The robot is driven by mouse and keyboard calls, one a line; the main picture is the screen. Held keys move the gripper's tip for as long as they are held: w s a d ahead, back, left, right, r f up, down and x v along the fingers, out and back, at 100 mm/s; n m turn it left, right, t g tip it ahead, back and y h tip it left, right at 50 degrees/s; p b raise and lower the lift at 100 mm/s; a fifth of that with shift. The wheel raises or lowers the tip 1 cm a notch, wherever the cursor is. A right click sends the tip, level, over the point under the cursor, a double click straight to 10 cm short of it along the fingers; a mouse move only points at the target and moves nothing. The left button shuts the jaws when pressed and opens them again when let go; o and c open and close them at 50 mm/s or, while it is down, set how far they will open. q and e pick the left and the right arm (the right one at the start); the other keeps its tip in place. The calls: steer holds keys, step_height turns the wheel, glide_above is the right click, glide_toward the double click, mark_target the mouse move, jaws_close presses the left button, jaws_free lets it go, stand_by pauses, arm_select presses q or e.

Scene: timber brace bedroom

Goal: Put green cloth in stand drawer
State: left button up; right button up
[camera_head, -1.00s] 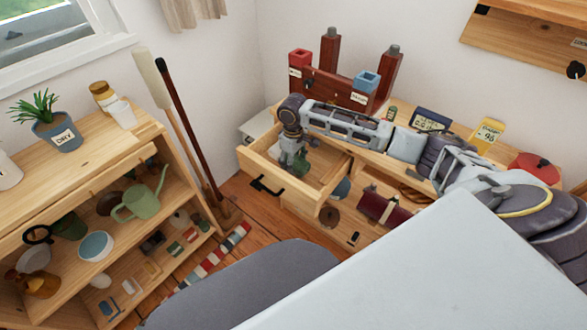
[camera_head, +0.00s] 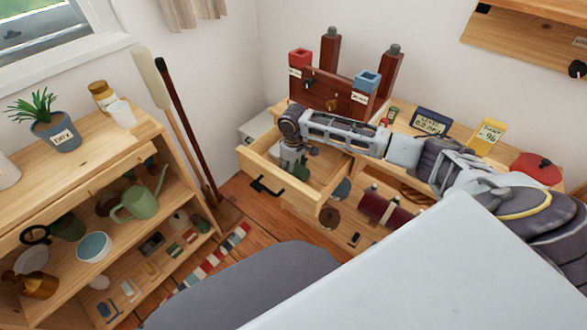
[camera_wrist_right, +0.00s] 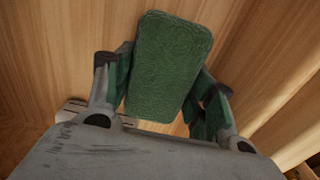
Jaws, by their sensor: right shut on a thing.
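The green cloth (camera_wrist_right: 168,62) is a flat, rounded, textured pad between the two fingers of my right gripper (camera_wrist_right: 162,92) in the wrist view. The gripper is shut on it, with wood behind. In the head view my right gripper (camera_head: 297,172) points down inside the outline of the open stand drawer (camera_head: 326,194), with a small bit of green beside it. The drawer is light wood with a black handle. Whether the cloth touches the drawer floor cannot be told. My left gripper is not in view.
The stand's top holds a dark red rack (camera_head: 328,92), a yellow card (camera_head: 487,134) and a red lidded object (camera_head: 535,167). Its lower shelf holds a dark red roll (camera_head: 385,208).

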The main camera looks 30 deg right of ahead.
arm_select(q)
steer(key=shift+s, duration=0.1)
arm_select(e)
steer(key=shift+f, duration=0.2)
steer(key=o, duration=0.8)
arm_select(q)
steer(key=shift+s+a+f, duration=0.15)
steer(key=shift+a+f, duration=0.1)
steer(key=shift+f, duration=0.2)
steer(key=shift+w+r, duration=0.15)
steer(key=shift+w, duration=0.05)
arm_select(e)
steer(key=shift+r, duration=0.2)
steer(key=shift+r, duration=0.65)
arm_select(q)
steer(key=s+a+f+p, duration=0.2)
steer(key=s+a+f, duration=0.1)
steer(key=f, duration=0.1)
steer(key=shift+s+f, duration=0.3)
arm_select(e)
step_height(320, 180, up, 11)
